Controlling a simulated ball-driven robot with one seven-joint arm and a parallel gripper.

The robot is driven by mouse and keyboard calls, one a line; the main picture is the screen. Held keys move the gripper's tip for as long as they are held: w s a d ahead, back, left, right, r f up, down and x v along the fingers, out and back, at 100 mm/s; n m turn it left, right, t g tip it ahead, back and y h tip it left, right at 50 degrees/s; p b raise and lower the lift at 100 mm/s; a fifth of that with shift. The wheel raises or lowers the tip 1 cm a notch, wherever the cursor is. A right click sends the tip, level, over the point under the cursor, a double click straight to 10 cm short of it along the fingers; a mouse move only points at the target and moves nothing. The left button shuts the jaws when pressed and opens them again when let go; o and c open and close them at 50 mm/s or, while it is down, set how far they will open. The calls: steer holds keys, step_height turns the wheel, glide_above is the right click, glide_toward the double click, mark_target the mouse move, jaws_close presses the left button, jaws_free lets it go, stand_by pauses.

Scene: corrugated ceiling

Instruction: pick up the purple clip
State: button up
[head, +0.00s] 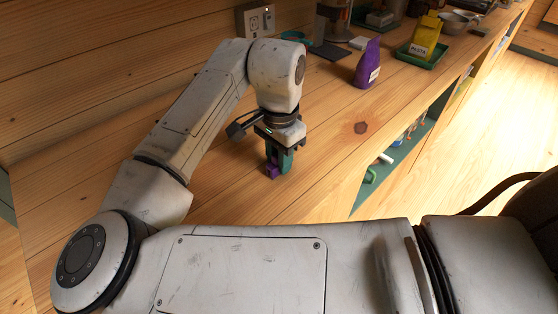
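The purple clip (271,171) shows as a small purple piece at the wooden counter's surface, right at the fingertips of my gripper (279,163). My gripper points straight down, with dark green fingers low over the counter. The fingers hide part of the clip. I cannot tell whether they are closed on it or only around or beside it.
The wooden counter (320,130) is clear around the gripper. Behind stand a purple bag (368,64), a yellow pasta bag (425,36) on a green tray (421,57), and a dark flat item (329,50). A wall socket (255,20) is at the back. Shelves lie below the front edge.

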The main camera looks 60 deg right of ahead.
jaws_close()
steer(key=shift+r, duration=0.15)
